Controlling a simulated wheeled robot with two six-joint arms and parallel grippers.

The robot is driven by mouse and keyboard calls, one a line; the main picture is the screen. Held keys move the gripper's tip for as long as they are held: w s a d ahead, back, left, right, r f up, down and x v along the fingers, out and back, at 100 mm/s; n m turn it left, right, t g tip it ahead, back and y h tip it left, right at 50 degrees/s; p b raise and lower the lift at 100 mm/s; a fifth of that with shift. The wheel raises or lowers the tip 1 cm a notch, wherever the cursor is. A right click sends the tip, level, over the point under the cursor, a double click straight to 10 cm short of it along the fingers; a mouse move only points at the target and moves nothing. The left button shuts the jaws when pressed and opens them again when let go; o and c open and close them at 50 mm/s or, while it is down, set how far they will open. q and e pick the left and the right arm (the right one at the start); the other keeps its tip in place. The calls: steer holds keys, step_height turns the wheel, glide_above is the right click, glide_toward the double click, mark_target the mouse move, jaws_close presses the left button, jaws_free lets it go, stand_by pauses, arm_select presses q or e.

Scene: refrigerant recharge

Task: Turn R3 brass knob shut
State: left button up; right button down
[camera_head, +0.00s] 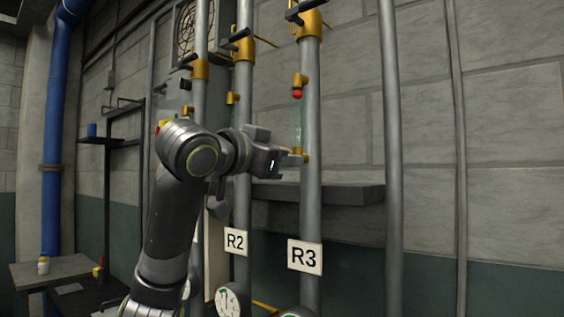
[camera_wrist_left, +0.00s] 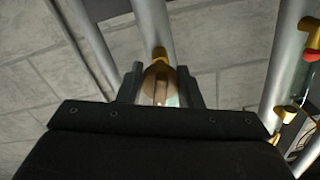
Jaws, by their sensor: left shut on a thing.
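The R3 pipe (camera_head: 310,200) stands upright in the head view, with the R3 sign (camera_head: 304,257) low on it. My left gripper (camera_head: 293,156) reaches in from the left to the low brass fitting on this pipe. In the left wrist view, the brass knob (camera_wrist_left: 158,82) sits between the two fingers of my left gripper (camera_wrist_left: 161,88), which is shut on it. The gripper hides much of the knob in the head view. My right gripper is not in view.
A red-tipped brass fitting (camera_head: 298,86) and a black-handled valve (camera_head: 309,20) are higher on the R3 pipe. The R2 pipe (camera_head: 243,190) stands close by on the left, behind my arm. A dark shelf (camera_head: 345,194) runs behind the pipes.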

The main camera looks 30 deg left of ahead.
arm_select(q)
steer(key=n+b, duration=0.1)
steer(key=n, duration=0.2)
steer(key=shift+f, duration=0.2)
steer(key=shift+n, duration=0.4)
steer(key=o, duration=1)
steer(key=shift+r, duration=0.1)
steer(key=shift+c, duration=0.2)
steer(key=shift+s, duration=0.1)
steer(key=s+a+b, duration=0.1)
steer(key=s+b, duration=0.3)
steer(key=s, duration=1.3)
steer(key=shift+s+a+b, duration=0.15)
steer(key=shift+b, duration=0.25)
